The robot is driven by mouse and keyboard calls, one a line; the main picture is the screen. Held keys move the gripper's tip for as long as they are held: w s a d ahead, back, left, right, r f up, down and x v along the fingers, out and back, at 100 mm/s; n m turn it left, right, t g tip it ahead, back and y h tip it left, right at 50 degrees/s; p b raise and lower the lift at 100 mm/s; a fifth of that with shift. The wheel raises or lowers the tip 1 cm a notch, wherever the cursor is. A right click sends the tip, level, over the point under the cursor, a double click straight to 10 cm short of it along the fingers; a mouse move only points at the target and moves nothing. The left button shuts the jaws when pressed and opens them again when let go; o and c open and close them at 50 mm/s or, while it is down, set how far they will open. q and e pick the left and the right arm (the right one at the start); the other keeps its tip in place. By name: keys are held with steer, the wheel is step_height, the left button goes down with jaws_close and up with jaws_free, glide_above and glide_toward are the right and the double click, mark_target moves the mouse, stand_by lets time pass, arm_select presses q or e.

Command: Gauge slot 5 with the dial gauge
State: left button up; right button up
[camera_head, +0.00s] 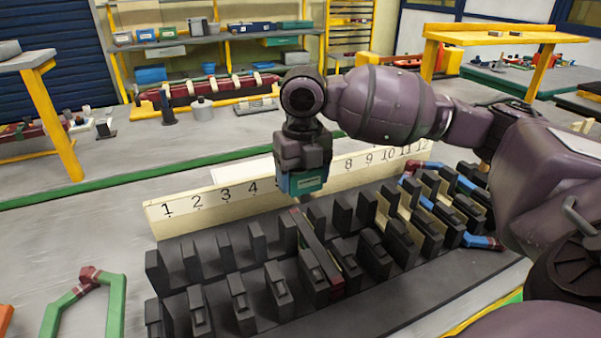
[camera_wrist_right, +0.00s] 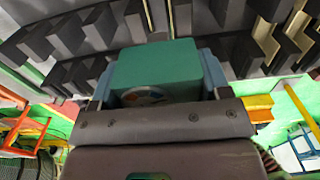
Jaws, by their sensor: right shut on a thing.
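The dark stator (camera_head: 400,290) lies across the bench with rows of upright teeth. Behind it stands a cream number board (camera_head: 205,205); 1 to 4 and 8 to 12 are readable, and my right arm hides the numbers between, including 5. My right gripper (camera_head: 304,172) points down over the far row of teeth, in front of the hidden numbers. It is shut on the green dial gauge (camera_head: 308,184). In the right wrist view the gauge (camera_wrist_right: 155,65) sits between the fingers, its round dial partly hidden. Whether it touches the stator is unclear. My left gripper is out of view.
A dark bar with a maroon end (camera_head: 322,250) lies across the stator's middle. Blue coil parts (camera_head: 483,242) sit in slots at the right. A green coil (camera_head: 112,305) lies on the bench at the left. Shelves and a yellow-framed table (camera_head: 500,35) stand behind.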

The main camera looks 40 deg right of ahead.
mark_target(302, 192)
steer(key=shift+f+b, duration=0.4)
steer(key=shift+f, duration=0.4)
steer(key=shift+f+b, duration=0.6)
steer(key=shift+f, duration=0.45)
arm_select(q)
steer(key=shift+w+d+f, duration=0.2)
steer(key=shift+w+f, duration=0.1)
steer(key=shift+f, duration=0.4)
arm_select(e)
steer(key=shift+f, duration=1.55)
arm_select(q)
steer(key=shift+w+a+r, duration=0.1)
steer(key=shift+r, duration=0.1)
arm_select(e)
steer(key=shift+f, duration=0.2)
steer(key=o, duration=0.9)
steer(key=shift+o, duration=0.6)
